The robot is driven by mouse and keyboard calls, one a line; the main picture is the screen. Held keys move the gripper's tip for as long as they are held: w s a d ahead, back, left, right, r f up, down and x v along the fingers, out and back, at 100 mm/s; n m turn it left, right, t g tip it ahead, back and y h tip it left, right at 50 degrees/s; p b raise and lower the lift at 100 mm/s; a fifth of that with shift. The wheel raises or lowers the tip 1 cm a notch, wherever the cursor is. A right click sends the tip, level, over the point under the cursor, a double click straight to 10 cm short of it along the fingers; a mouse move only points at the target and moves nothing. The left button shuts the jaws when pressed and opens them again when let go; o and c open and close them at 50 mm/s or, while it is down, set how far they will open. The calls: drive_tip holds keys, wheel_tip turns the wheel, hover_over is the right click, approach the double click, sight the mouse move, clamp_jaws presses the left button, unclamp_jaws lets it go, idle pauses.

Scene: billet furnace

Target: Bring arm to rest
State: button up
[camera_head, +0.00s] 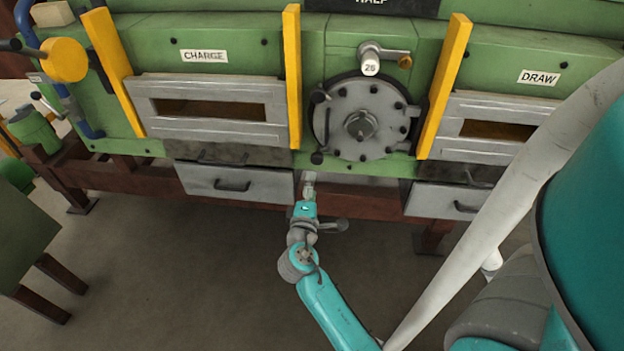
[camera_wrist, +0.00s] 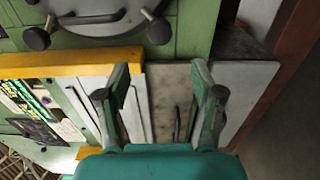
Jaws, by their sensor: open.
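My gripper (camera_head: 309,181) is in the middle of the head view, below the round bolted hatch (camera_head: 360,118) and just right of the left drawer (camera_head: 235,184). My teal arm reaches up to it from the bottom of the picture. In the wrist view the two fingers of my gripper (camera_wrist: 160,78) stand wide apart with nothing between them. Behind them are grey panels and a dark handle (camera_wrist: 178,124). I cannot tell the exact gap between the fingertips and the furnace front.
The green furnace (camera_head: 335,40) spans the back, with a CHARGE door (camera_head: 210,82) at left and a DRAW door (camera_head: 480,150) at right. Yellow bars (camera_head: 292,75) flank the doors. A green table (camera_head: 25,225) stands at far left. Floor (camera_head: 170,270) at lower left is clear.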

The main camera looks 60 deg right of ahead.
drive_tip(key=shift+a, duration=0.15)
idle(0.5)
drive_tip(key=s+a+f+n+t+y, duration=0.1)
drive_tip(key=s+a+f+t+y, duration=0.3)
drive_tip(key=a, duration=0.7)
drive_tip(key=s+a+f+t+y, duration=0.2)
drive_tip(key=s+a+f+y, duration=0.4)
drive_tip(key=a, duration=0.5)
drive_tip(key=s+a+r+m+t+y, duration=0.1)
drive_tip(key=s+a+r+m+y, duration=0.1)
drive_tip(key=s, duration=0.6)
drive_tip(key=s+a+r+m+t+y, duration=0.1)
drive_tip(key=s+a+r+m+y, duration=0.2)
drive_tip(key=s+a+r, duration=0.4)
drive_tip(key=s+a+y, duration=0.1)
drive_tip(key=a, duration=0.1)
drive_tip(key=shift+s+a+m+y, duration=0.3)
